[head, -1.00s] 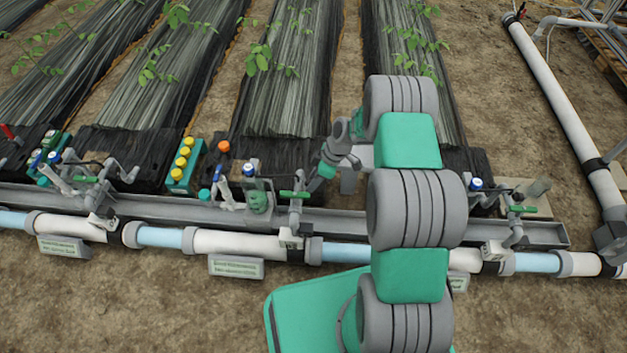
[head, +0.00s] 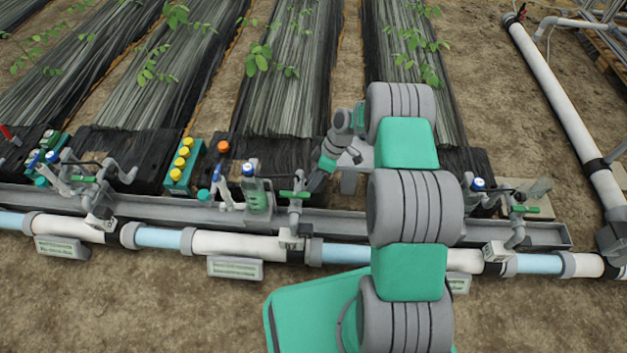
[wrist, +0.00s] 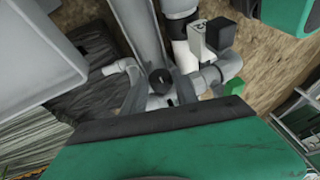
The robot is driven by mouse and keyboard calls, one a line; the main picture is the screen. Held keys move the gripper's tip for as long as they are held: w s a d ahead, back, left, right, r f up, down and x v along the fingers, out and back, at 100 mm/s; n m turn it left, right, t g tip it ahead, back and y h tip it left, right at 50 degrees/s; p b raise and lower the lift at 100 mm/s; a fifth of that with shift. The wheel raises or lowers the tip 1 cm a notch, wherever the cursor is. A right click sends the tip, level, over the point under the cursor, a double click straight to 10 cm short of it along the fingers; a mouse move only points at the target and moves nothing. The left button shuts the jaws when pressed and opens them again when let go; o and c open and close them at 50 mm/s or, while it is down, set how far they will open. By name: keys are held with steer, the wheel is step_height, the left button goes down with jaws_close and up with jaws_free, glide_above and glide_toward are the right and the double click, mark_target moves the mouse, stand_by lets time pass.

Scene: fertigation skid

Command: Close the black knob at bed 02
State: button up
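In the wrist view a small round black knob (wrist: 160,76) sits on grey pipe fittings near the middle of the picture. A dark green block with a black edge, which seems to be part of my gripper, fills the lower part of that view, with the knob showing just beyond its edge. In the head view my gripper (head: 316,180) hangs low by the upright grey valve riser with a green handle (head: 296,194). The knob cannot be made out in the head view.
A grey channel (head: 160,208) and a white and light-blue pipe (head: 235,243) run across the front of the beds. A clear bottle (head: 257,197) and a green crate of yellow-capped bottles (head: 183,165) stand left of my gripper. Small sign plates (head: 235,267) are unreadable.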

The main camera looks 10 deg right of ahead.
steer(key=o, duration=0.3)
steer(key=p+v, duration=0.2)
steer(key=v, duration=0.5)
steer(key=shift+r+p, duration=0.35)
steer(key=shift+p, duration=0.05)
steer(key=shift+d, duration=0.1)
steer(key=s+a+r+m+t+h+p, duration=0.1)
steer(key=s+r+m+h+p, duration=0.15)
steer(key=r+p, duration=1.1)
steer(key=s+a+r+m+t+h+p, duration=0.1)
steer(key=s+a+r+m+p, duration=0.2)
steer(key=r, duration=2)
steer(key=s+r+m+t+h+p, duration=0.1)
steer(key=s+r+m+p, duration=0.3)
steer(key=s+r+p, duration=0.4)
steer(key=s+d+r+m+t+p, duration=0.1)
steer(key=s+r+m+p, duration=0.2)
steer(key=s+r+p, duration=0.5)
step_height(320, 180, up, 7)
steer(key=shift+r+m+h+p, duration=0.15)
steer(key=shift+m+h+p, duration=0.2)
steer(key=shift+p, duration=0.15)
